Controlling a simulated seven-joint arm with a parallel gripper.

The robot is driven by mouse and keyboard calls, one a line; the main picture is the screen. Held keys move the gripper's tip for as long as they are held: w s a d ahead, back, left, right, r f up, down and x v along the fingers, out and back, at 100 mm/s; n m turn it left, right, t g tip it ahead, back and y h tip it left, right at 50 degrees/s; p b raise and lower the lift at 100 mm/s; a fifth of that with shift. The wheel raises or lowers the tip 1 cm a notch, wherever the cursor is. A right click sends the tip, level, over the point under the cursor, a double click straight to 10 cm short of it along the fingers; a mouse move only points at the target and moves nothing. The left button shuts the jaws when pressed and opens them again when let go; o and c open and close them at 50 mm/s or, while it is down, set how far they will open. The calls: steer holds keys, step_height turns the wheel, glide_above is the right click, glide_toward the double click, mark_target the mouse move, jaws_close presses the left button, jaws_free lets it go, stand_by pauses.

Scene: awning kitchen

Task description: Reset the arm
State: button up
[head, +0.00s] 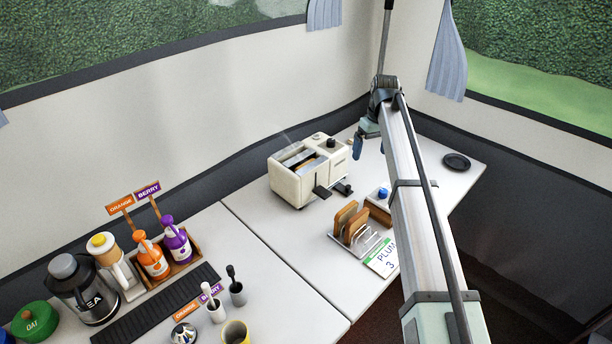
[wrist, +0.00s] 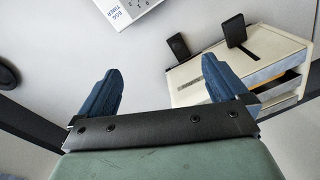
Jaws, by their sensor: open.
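My gripper (wrist: 160,90) is open in the wrist view, with its two blue fingers wide apart and nothing between them. In the head view my gripper (head: 362,142) hangs above the back of the table, to the right of the toaster, partly hidden by my arm. The cream toaster (head: 292,189) stands on the table with what looks like bread in a slot. In the wrist view the toaster (wrist: 187,92) lies at the right, its dark levers showing. The fingers appear apart from it.
A rack with brown slices (head: 352,224) stands near a "PLUM 3" card (head: 383,258). An egg timer (wrist: 125,8) shows in the wrist view. A dark disc (head: 456,162) lies at the right.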

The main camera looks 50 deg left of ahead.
steer(key=s+a+r+n, duration=0.2)
steer(key=s+a+r, duration=0.2)
steer(key=s+a, duration=0.3)
steer(key=s+a+r+n, duration=0.2)
steer(key=s+a+r, duration=0.2)
steer(key=s+a, duration=0.35)
steer(key=shift+t, duration=0.3)
steer(key=f, duration=0.9)
steer(key=shift+w+a+f, duration=0.25)
steer(key=shift+w, duration=0.05)
step_height(320, 180, up, 10)
